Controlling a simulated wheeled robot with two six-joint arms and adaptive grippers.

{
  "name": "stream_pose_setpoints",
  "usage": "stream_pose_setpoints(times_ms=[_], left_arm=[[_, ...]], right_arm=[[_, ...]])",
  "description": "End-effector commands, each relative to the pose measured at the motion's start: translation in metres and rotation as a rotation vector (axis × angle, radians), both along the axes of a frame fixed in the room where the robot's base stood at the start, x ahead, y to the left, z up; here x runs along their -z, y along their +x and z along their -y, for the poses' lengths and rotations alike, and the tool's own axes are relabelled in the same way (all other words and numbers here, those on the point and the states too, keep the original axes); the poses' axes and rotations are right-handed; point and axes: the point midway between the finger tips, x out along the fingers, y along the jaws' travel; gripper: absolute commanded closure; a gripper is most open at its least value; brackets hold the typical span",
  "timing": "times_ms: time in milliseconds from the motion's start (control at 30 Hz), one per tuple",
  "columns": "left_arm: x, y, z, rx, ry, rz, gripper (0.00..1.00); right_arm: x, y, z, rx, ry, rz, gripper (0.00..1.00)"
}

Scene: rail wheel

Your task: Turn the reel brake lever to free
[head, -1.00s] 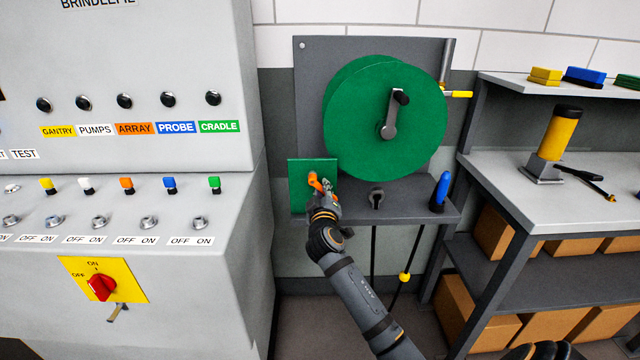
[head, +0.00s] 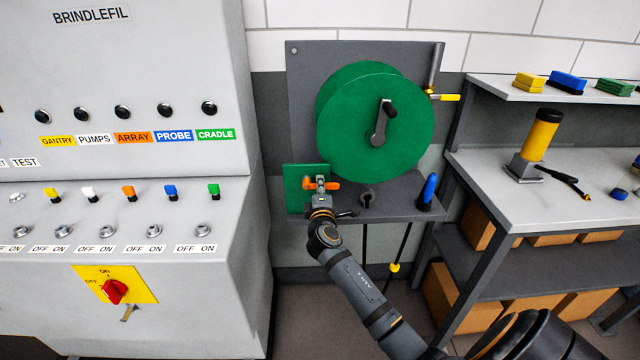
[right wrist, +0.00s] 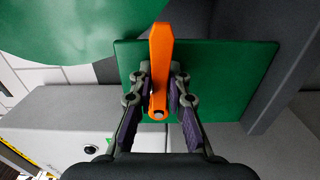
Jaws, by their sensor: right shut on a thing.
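The reel brake lever (head: 322,184) is an orange bar on a green square plate (head: 293,190) below and left of the green reel (head: 365,130). In the head view the lever lies about level. My right gripper (head: 321,187) is at the lever, shut on it. In the right wrist view its two fingers (right wrist: 160,92) stand on either side of the orange lever (right wrist: 161,50), near its pivot end. No markings for the lever's positions can be read on the plate. My left gripper is not in view.
A grey shelf under the reel carries a blue handle (head: 428,190) and a dark knob (head: 367,198) right of my gripper. A grey control cabinet (head: 200,270) stands close on the left. A workbench (head: 600,200) with a yellow cylinder (head: 540,135) is on the right.

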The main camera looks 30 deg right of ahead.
Motion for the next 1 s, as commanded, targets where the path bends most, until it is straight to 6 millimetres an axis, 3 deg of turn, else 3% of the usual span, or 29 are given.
stream_pose_setpoints(times_ms=[633, 667, 800, 1000], left_arm=[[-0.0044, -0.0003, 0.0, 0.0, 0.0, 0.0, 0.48], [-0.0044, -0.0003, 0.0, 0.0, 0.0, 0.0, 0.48], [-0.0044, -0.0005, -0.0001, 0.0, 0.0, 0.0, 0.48], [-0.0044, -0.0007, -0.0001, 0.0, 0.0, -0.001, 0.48]], right_arm=[[-0.002, 0.0003, -0.0006, -0.002, -0.036, -0.021, 1.0], [-0.002, 0.0003, -0.0006, -0.002, -0.036, -0.021, 0.8], [-0.0019, 0.0003, -0.0005, -0.001, -0.036, -0.021, 0.61], [-0.0017, 0.0002, -0.0003, -0.001, -0.036, -0.022, 0.6]])
